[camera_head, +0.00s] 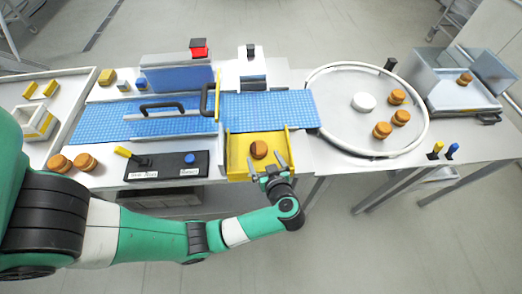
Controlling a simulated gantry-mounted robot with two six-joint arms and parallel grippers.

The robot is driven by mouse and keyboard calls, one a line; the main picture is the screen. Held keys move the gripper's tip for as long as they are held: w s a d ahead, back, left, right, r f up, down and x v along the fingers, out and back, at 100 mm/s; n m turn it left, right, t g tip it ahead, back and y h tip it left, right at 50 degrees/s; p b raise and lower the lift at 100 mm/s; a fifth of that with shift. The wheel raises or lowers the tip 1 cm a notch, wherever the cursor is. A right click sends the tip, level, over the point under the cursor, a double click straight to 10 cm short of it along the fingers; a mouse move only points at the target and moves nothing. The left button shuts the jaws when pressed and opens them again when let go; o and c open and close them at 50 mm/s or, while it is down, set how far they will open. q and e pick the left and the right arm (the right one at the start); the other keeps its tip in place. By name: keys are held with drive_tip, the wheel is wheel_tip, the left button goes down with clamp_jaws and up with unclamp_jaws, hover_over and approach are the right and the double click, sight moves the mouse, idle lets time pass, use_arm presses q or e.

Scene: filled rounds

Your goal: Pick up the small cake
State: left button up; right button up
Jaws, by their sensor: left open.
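A small round brown cake (259,149) lies on the yellow tray (238,168) at the front of the table, below the blue belt. My left gripper (267,168) is open, with its two fingers pointing toward the cake from the front, over the tray's right part. The cake appears just beyond the fingertips; I cannot tell whether they touch. My right gripper is not in view. More brown cakes (382,130) lie on the round ringed table at the right, and others (86,162) lie at the left.
The blue belt (280,108) runs behind the tray under a black-handled guard. A black control panel (166,166) with a yellow lever and blue button stands left of the tray. A metal box machine (440,88) stands at the far right.

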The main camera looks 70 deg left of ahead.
sight(259, 148)
use_arm(q)
drive_tip(key=b+x, duration=0.1)
drive_tip(key=x, duration=0.4)
drive_tip(key=shift+s+f+b, duration=0.15)
drive_tip(key=shift+b, duration=0.2)
drive_tip(key=shift+a, duration=0.2)
drive_tip(key=shift+a+f, duration=0.2)
drive_tip(key=shift+f, duration=0.05)
drive_tip(key=b+x, duration=0.1)
drive_tip(key=x, duration=0.1)
drive_tip(key=b+x, duration=0.1)
drive_tip(key=x, duration=0.1)
drive_tip(key=shift+w+f+b, duration=0.1)
drive_tip(key=shift+w+b, duration=0.2)
drive_tip(key=shift+b, duration=0.05)
drive_tip(key=shift+a, duration=0.25)
drive_tip(key=c, duration=0.8)
drive_tip(key=shift+o, duration=0.2)
wheel_tip(259, 148, up, 9)
drive_tip(key=p, duration=0.5)
drive_tip(key=shift+r, duration=0.6)
